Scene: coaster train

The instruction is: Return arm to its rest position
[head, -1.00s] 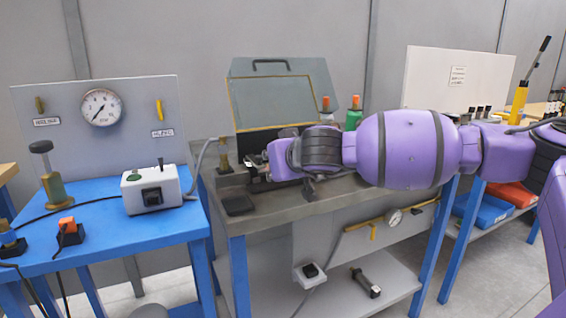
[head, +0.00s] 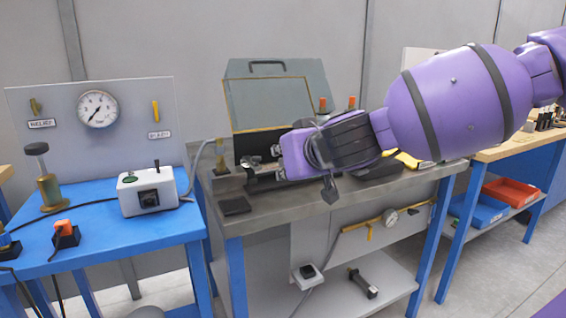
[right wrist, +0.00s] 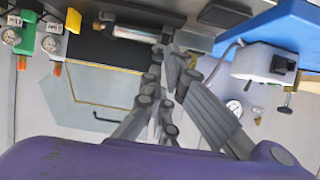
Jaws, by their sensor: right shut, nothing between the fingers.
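My right arm comes in from the right in the head view, purple with black bands. Its gripper (head: 252,171) is over the left part of the metal-topped bench (head: 290,215), in front of the raised clear-panelled lid (head: 270,100). In the right wrist view the dark fingers (right wrist: 172,75) come together at their tips, shut with nothing between them. A silver cylinder (right wrist: 135,33) lies beyond the tips there. My left gripper is not in view.
On the left, a blue table (head: 110,228) carries a white switch box (head: 147,190) and a gauge panel (head: 60,125). A flat black pad (head: 235,206) lies on the bench's front left. Red (head: 511,193) and blue (head: 480,212) trays sit on a shelf at right.

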